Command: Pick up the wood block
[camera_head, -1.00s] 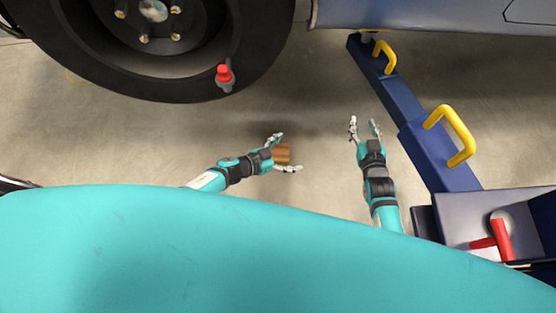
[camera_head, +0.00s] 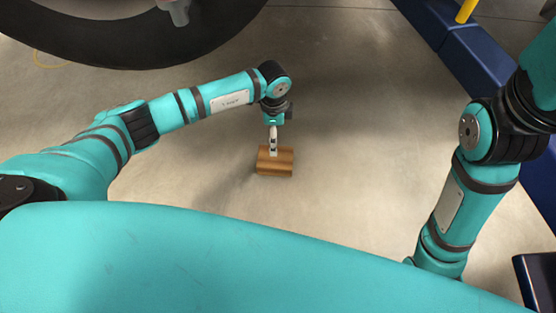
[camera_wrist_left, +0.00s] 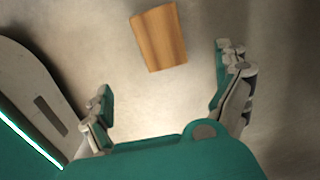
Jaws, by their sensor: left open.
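The wood block (camera_head: 275,162) is a small brown block with visible grain, lying on the concrete floor near the middle of the head view. It also shows whole in the left wrist view (camera_wrist_left: 159,38), at the top, slightly tilted. My left gripper (camera_head: 273,146) points down over the block in the head view and partly covers its rear edge. In the left wrist view its two fingers (camera_wrist_left: 164,78) are spread wide and empty, with the block beyond the gap between them. My right arm is at the right edge of the head view, and its gripper is out of frame.
A large black tire (camera_head: 120,40) fills the upper left, with a grey fitting (camera_head: 176,10) at its edge. A blue lift arm (camera_head: 440,30) with a yellow handle (camera_head: 466,10) runs along the upper right. The floor around the block is clear.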

